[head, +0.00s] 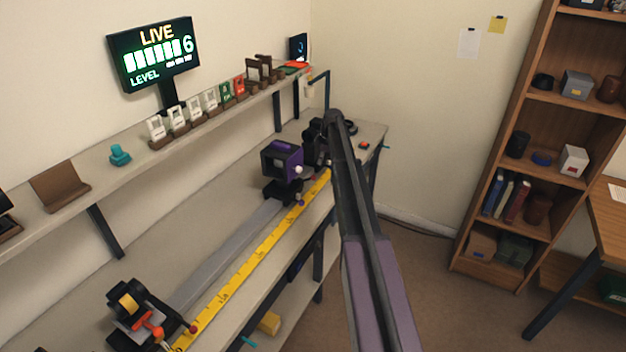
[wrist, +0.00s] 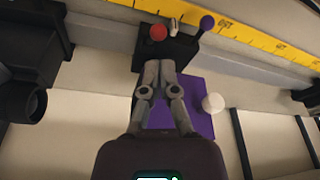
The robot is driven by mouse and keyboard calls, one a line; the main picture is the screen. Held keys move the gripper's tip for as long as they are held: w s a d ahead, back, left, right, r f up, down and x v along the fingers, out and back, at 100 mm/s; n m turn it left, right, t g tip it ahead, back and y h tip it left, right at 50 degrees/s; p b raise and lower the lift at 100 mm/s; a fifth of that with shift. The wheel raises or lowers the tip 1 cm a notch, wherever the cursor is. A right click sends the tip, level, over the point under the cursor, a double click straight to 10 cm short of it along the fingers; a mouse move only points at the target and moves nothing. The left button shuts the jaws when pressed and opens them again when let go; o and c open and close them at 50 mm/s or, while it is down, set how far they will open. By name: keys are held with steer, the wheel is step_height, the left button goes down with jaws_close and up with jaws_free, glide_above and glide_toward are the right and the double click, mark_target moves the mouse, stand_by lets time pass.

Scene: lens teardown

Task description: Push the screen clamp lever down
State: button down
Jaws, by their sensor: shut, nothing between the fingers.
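The screen unit is a purple-framed block (head: 282,160) on a black carriage on the bench rail; its purple body (wrist: 200,95) also shows below my fingers in the wrist view. The clamp lever, ending in a purple ball (wrist: 207,22), sticks out from the black carriage (wrist: 165,50) beside the yellow scale. The ball shows low on the carriage in the head view (head: 300,203). My gripper (wrist: 160,65) is shut and empty, its fingertips over the carriage, left of and short of the lever ball. Any contact cannot be told.
A red ball (wrist: 158,33) and a white knob (wrist: 213,103) stand close to my fingers. The yellow scale (head: 245,270) runs along the rail. Another carriage (head: 140,315) stands at the near end. A shelf (head: 110,185) with slides runs above, along the wall.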

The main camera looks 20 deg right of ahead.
mark_target(315, 177)
steer(key=shift+f, duration=0.15)
steer(key=b+x, duration=0.6)
steer(key=shift+a+f+b, duration=0.1)
steer(key=shift+f+b, duration=0.2)
steer(key=shift+b, duration=0.05)
stand_by(0.3)
steer(key=b+x, duration=0.3)
steer(key=shift+s+d+f, duration=0.1)
steer(key=shift+d+f, duration=0.05)
steer(key=shift+d, duration=0.15)
steer(key=shift+s+d+r, duration=0.1)
steer(key=shift+r, duration=0.2)
steer(key=shift+s+d+r+p, duration=0.25)
steer(key=shift+s+d+p, duration=0.1)
steer(key=shift+d, duration=0.25)
steer(key=shift+s+d+r+p, duration=0.2)
steer(key=shift+s+d+p, duration=0.15)
steer(key=shift+d, duration=0.3)
steer(key=shift+a, duration=0.15)
